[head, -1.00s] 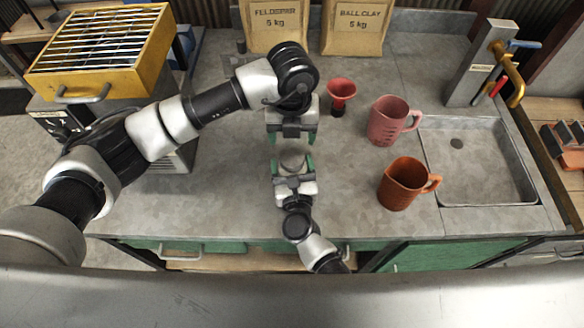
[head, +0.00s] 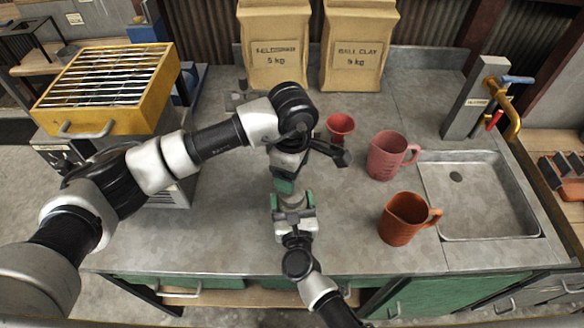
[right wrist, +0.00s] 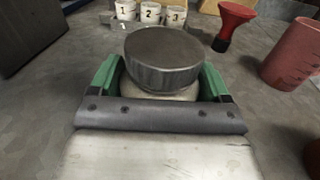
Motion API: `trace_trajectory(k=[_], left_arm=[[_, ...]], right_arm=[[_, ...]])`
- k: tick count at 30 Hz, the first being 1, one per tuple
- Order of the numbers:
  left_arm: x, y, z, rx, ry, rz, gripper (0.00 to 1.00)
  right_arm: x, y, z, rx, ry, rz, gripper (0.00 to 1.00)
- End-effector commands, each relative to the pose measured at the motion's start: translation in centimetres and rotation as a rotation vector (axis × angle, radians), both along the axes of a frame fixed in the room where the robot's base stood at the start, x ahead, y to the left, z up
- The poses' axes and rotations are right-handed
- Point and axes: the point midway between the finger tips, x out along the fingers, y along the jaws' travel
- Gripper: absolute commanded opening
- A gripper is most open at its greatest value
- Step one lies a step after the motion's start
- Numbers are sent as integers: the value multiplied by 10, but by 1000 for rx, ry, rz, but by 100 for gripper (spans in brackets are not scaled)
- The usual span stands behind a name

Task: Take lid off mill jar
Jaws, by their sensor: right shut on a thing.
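The mill jar (right wrist: 188,93) stands upright between the green fingers of my right gripper (head: 293,201) in the right wrist view. Its round dark grey lid (right wrist: 165,58) sits on top, above the fingers. My right gripper is shut on the jar's body. My left gripper (head: 284,185) is turned on its side, just beyond the right gripper in the head view. Its fingers are seen edge-on, so its opening is unclear. It does not show in the right wrist view. In the head view, the grippers mostly hide the jar.
A red funnel (head: 340,124), a pink jug (head: 388,157) and an orange jug (head: 404,220) stand to the right, before the sink (head: 480,200). Two clay bags (head: 358,50) stand at the back. Numbered white cups (right wrist: 150,12) stand beyond the jar. The front left worktop (head: 200,235) is clear.

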Motion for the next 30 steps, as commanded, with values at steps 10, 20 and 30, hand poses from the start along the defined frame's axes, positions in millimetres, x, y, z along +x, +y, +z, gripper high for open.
trace_trajectory(k=[10,20,30], left_arm=[[0,0,0,0,0,-788,70],[0,0,0,0,0,-1401,70],[-1,0,-13,-2,3,-1566,70]], right_arm=[[0,0,0,0,0,0,12],[0,0,0,0,0,0,12],[0,0,0,0,1,0,12]])
